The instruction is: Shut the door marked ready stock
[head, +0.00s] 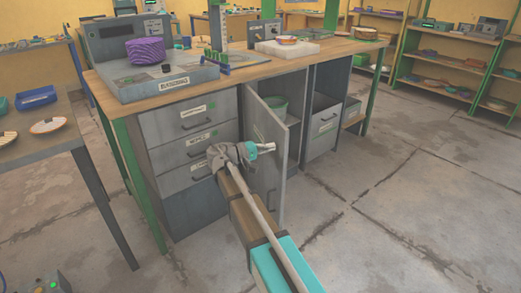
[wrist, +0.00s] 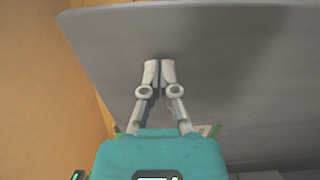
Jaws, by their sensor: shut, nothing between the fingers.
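The grey cabinet door (head: 272,181) under the bench stands open, swung out towards me, with a pale label on its face too small to read. Its hinge side appears to be beside the drawers. My gripper (head: 270,147) is shut and empty, in front of the labelled face. In the wrist view the closed fingertips (wrist: 159,66) lie over a broad grey panel (wrist: 230,60), which appears to be this door. I cannot tell whether they touch it. Part of the door is hidden behind my gripper.
A drawer stack (head: 190,155) stands left of the door. A green bin (head: 279,104) sits inside the open compartment. Another grey unit (head: 324,130) with a label is to the right. The concrete floor (head: 400,220) at right is clear.

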